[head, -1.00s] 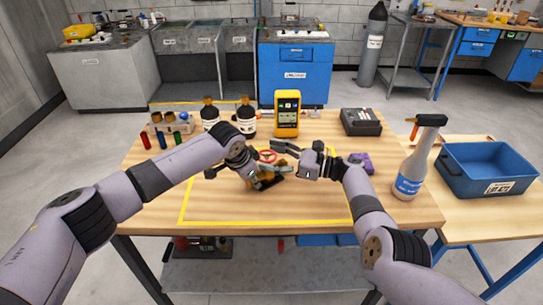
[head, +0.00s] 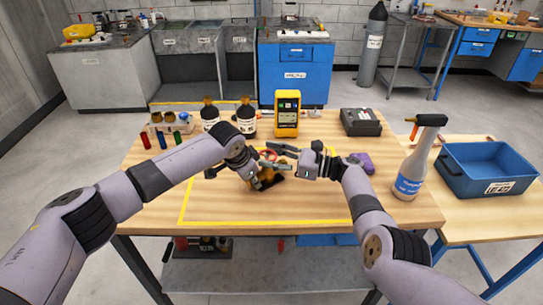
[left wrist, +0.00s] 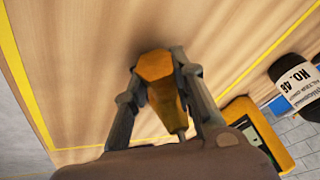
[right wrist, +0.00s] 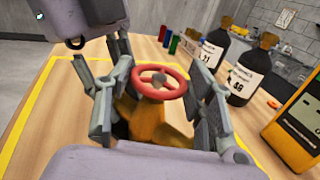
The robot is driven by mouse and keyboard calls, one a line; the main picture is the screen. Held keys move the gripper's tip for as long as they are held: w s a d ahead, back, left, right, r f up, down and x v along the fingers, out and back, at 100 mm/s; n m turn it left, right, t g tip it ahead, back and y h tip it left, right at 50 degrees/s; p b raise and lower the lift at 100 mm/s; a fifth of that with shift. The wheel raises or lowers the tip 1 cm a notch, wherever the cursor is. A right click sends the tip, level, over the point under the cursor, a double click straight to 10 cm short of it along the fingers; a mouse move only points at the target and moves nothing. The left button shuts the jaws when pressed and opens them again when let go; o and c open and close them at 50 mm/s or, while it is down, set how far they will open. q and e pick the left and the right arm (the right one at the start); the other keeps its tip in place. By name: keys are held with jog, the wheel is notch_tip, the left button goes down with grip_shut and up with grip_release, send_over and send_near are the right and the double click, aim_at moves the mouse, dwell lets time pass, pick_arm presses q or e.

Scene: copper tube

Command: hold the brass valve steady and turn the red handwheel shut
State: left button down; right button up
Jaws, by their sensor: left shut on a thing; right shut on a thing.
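The brass valve (head: 267,181) stands inside the yellow outline on the table. It shows as a brass-coloured body in the left wrist view (left wrist: 160,84), between the fingers of my left gripper (left wrist: 157,76), which is shut on it. The red handwheel (right wrist: 151,94) sits on top of the valve in the right wrist view, between the fingers of my right gripper (right wrist: 158,84), which is shut on it. In the head view the handwheel (head: 268,153) is partly hidden by the right gripper's fingers. My left gripper is below the right one there.
Dark bottles (head: 246,118) and a yellow meter (head: 287,112) stand behind the valve. A spray bottle (head: 411,172) and a blue bin (head: 487,187) are at right. A purple object (head: 363,163) lies near my right forearm. The table's front is clear.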

jog(key=shift+f+m+t+h, duration=0.2)
jog(key=shift+m+t+h, duration=0.1)
jog(key=shift+t, duration=0.3)
jog(key=shift+c, duration=0.4)
jog(key=shift+s+r+m+t+h, duration=0.15)
jog(key=shift+m+t+h, duration=0.65)
jog(key=shift+m+t, duration=0.6)
jog(key=o, duration=1.2)
jog(key=v, duration=1.2)
jog(key=shift+s+a, duration=0.1)
